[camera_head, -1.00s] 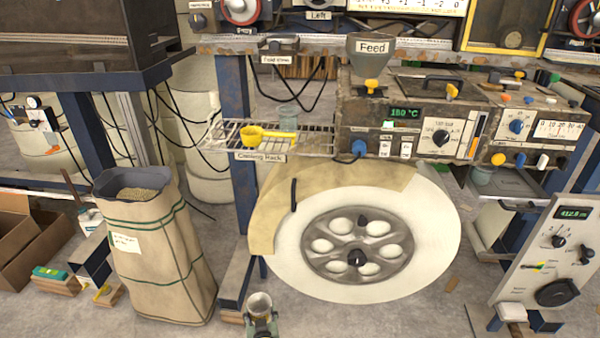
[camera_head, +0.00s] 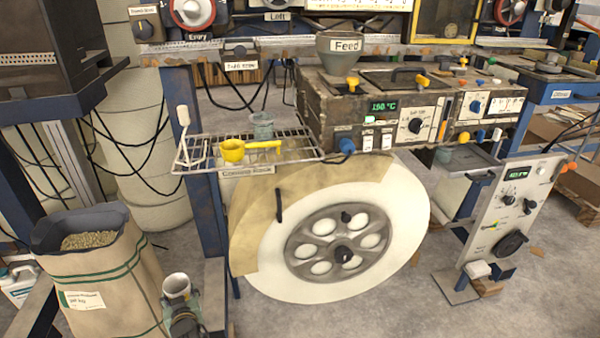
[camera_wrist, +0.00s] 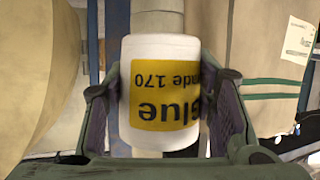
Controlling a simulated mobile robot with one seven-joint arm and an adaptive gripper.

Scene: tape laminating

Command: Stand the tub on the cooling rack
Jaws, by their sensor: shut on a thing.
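My gripper (camera_head: 181,302) is at the bottom of the head view, shut on a white tub (camera_head: 176,284). In the wrist view the tub (camera_wrist: 160,62) sits between both fingers, with a yellow label reading "Glue" upside down. In the head view its open top faces up. The cooling rack (camera_head: 198,160) is a wire shelf with a label at its front edge, up and a little right of my gripper and apart from the tub. A yellow scoop (camera_head: 234,151) and a clear greenish cup (camera_head: 262,126) are on the rack.
A large sack of pellets (camera_head: 95,265) stands left of my gripper. A blue post (camera_head: 197,190) rises behind it. A big white reel (camera_head: 400,225) is below and right of the rack. The machine with the feed hopper (camera_head: 343,70) adjoins the rack's right end.

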